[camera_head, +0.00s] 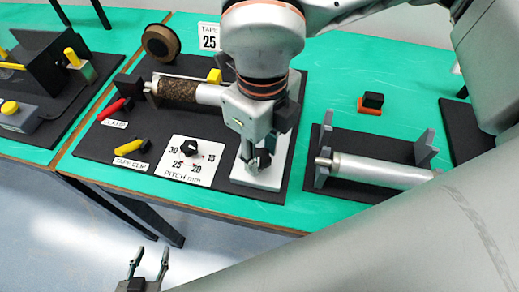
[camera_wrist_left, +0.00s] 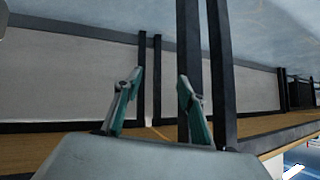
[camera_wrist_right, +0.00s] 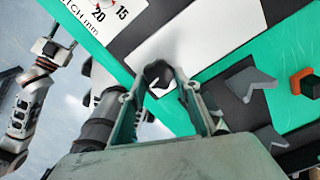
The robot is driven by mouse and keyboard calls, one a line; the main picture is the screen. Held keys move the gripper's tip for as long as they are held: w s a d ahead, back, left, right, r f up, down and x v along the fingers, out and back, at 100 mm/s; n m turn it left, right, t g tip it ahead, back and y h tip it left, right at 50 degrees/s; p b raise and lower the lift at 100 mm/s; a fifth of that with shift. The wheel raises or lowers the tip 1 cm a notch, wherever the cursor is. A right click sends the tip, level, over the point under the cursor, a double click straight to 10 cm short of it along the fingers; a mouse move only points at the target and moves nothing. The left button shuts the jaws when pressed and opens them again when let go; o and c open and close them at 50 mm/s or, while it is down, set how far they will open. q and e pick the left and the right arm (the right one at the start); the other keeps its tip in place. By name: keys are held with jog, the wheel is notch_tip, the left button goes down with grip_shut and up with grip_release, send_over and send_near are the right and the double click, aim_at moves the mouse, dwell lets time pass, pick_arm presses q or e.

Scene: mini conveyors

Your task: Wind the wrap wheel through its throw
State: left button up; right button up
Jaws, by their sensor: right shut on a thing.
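My right gripper (camera_head: 259,163) points down over the white plate (camera_head: 242,173) at the right end of the dark wrap board. It is shut on a dark lobed knob, which appears to be the wrap wheel (camera_wrist_right: 158,72), in front of the white plate in the right wrist view. The gripper and wrist hide most of it in the head view. A roller with a speckled brown wrap (camera_head: 178,89) runs leftward from behind my right wrist. My left gripper (camera_head: 148,266) is open and empty over the floor, in front of the table; its open fingers show in the left wrist view (camera_wrist_left: 158,100).
A tape roll (camera_head: 161,42) stands behind. A bare metal roller (camera_head: 375,168) on a stand and an orange-black block (camera_head: 370,103) are to the right.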

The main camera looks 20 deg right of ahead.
jog(key=n+b, duration=0.1)
jog(key=n, duration=0.3)
jog(key=shift+w+d+n, duration=0.1)
jog(key=shift+n, duration=0.2)
jog(key=n, duration=0.4)
jog(key=shift+w+b, duration=0.1)
jog(key=shift+b, duration=0.3)
jog(key=n, duration=0.4)
jog(key=shift+w, duration=0.15)
jog(key=n+b, duration=0.1)
jog(key=n, duration=0.3)
jog(key=shift+w+n, duration=0.1)
jog(key=shift+n, duration=0.2)
jog(key=n, duration=0.4)
jog(key=shift+w+n, duration=0.1)
jog(key=shift+n, duration=0.2)
jog(key=n, duration=0.3)
jog(key=shift+n+b, duration=0.3)
jog(key=shift+b, duration=0.1)
jog(key=n, duration=0.4)
jog(key=shift+w+a, duration=0.1)
jog(key=shift+a, duration=0.2)
jog(key=shift+a+r+n, duration=0.1)
jog(key=shift+n, duration=2)
